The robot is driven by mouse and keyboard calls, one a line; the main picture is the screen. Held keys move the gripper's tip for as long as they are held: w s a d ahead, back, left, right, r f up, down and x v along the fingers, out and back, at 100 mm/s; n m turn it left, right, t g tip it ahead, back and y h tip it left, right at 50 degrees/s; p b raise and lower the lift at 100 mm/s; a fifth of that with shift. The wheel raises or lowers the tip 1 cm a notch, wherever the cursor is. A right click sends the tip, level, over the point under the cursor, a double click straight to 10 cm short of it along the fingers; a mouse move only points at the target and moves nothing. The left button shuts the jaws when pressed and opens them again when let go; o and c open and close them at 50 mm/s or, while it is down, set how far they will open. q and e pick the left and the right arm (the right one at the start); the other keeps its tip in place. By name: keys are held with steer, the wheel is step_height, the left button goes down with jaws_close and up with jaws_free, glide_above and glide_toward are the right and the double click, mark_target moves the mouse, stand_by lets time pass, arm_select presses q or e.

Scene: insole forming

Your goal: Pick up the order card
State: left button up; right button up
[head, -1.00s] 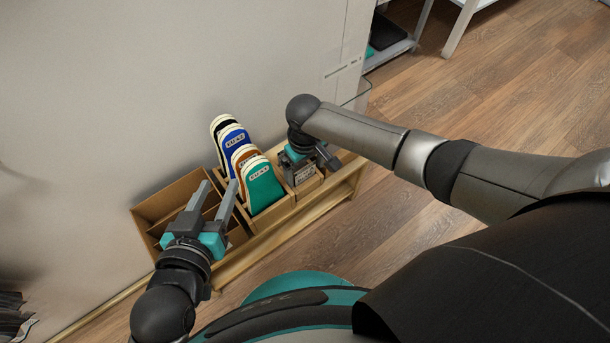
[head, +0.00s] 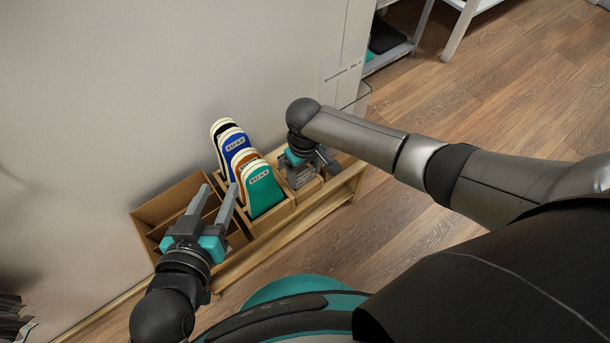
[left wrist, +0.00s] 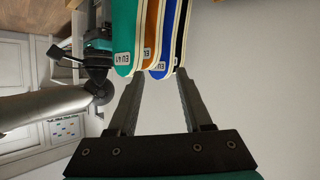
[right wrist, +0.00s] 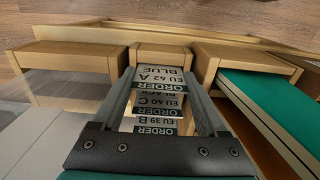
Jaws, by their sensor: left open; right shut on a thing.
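The order card (right wrist: 158,100) is in the right wrist view, where printed blocks reading ORDER with EU 42 A, EU 40 C and EU 39 B show one behind another; I cannot tell where one card ends. My right gripper (right wrist: 159,74) is shut on a card, its fingers on either side of the printed stack. In the head view the right gripper (head: 303,172) is low over the small card holder at the right end of the rack, and partly hides the cards. My left gripper (head: 219,187) is open and empty above the compartments at the left.
Upright insoles in green (head: 262,190), orange, blue and black stand in the rack's middle slots, close beside the right gripper. Divided cardboard bins (head: 160,205) are at the left. A wall (head: 100,90) rises behind the rack. The wooden floor (head: 520,110) at the right is clear.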

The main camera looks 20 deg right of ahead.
arm_select(q)
steer(key=shift+a, duration=0.15)
arm_select(e)
steer(key=shift+r, duration=0.15)
